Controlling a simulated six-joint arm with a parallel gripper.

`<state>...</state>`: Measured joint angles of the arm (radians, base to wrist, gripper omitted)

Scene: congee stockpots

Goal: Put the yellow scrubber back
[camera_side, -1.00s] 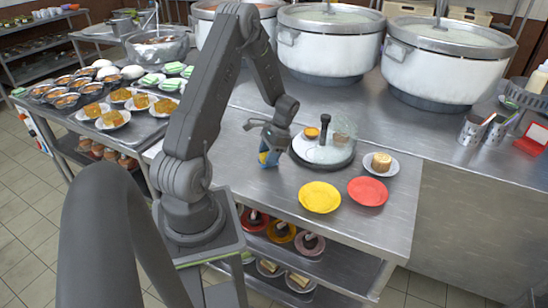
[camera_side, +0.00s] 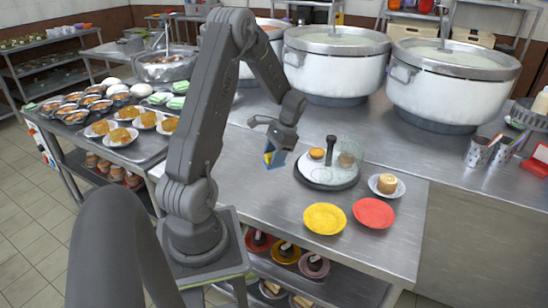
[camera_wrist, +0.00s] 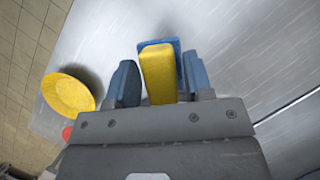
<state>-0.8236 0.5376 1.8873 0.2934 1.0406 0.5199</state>
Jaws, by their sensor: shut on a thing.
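The yellow scrubber (camera_side: 270,158) is a yellow block with a blue part. My gripper (camera_side: 274,148) is shut on it and holds it above the steel table, left of the glass-domed stand. In the wrist view, the scrubber (camera_wrist: 158,72) sits between the two blue-grey fingers of my gripper (camera_wrist: 160,80), with its blue part at the far end. Its lower end is hidden by the gripper body. In the side view the scrubber hangs slightly tilted and looks clear of the tabletop.
A round stand under a glass dome (camera_side: 349,150) is right of the gripper. A yellow plate (camera_side: 325,218), a red plate (camera_side: 374,212) and a white plate with a cake (camera_side: 387,184) lie nearby. Large white pots (camera_side: 337,70) stand behind. The table left of the stand is clear.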

